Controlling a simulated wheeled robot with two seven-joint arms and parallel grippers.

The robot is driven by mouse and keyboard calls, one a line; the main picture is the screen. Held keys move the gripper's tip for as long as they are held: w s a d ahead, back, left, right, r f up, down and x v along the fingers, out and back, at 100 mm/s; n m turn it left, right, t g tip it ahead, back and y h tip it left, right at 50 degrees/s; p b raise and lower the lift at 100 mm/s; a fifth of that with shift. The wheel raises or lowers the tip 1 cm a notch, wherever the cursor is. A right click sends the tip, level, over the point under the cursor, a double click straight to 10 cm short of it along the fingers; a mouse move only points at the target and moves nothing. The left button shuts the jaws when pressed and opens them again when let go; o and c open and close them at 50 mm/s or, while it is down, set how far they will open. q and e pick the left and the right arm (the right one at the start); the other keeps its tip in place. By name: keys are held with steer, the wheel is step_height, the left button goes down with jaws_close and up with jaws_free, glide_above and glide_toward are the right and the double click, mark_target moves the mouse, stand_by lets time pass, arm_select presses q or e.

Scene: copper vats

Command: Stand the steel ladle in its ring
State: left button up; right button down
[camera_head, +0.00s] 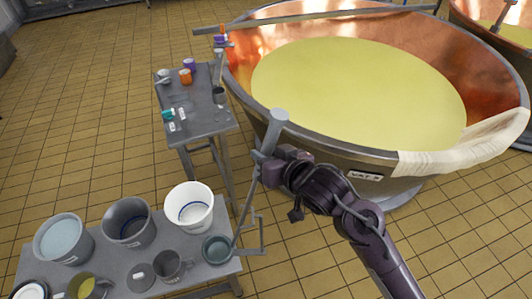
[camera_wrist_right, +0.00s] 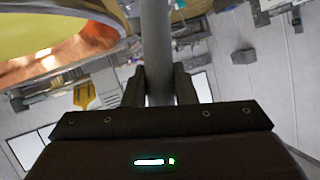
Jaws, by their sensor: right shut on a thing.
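The steel ladle shows in the camera_head view as a long grey handle (camera_head: 249,198) with a thicker top end, leaning slightly to the right. At its lower end a dark round bowl (camera_head: 217,249) appears at the right end of the front bench; I cannot tell whether it touches the bench. My right gripper (camera_head: 268,163) is shut on the upper handle. In the right wrist view the handle (camera_wrist_right: 155,45) runs between the two fingers (camera_wrist_right: 159,88). A thin steel bracket (camera_head: 262,236) stands by the bench's right end; I cannot tell whether it is the ring. My left gripper is not in view.
The front bench (camera_head: 205,276) holds a white bucket (camera_head: 189,207), grey buckets (camera_head: 129,221) and jugs (camera_head: 171,267). A small side table (camera_head: 205,122) with small items stands behind. The large copper vat (camera_head: 300,132) with yellow contents fills the back right. Tiled floor is clear at left.

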stand_by(0.3)
steer(key=c, duration=1.1)
jaws_free()
